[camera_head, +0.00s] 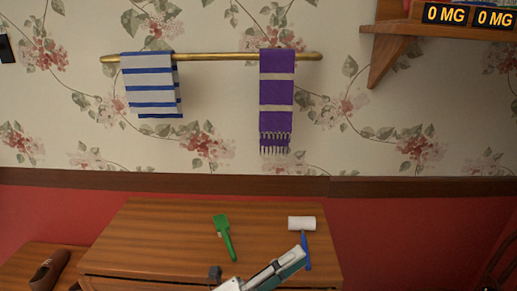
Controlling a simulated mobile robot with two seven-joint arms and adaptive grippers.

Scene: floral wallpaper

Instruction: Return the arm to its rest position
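A pale grey and teal piece at the bottom centre appears to be my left gripper (258,274), cut off by the lower edge, with a small dark block beside it. It is in front of the wooden cabinet top. I cannot make out whether its fingers are apart or closed, or whether it holds anything. Its tip overlaps the blue handle of a white roller (301,223) in the picture; I cannot tell whether they touch. My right gripper is out of view.
A green brush-like tool (223,232) lies on the wooden cabinet (155,235). A brown shoe-like item (48,270) is at lower left. A striped towel (150,84) and purple scarf (276,92) hang on a brass rail (220,57). A wooden shelf (395,45) is at upper right.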

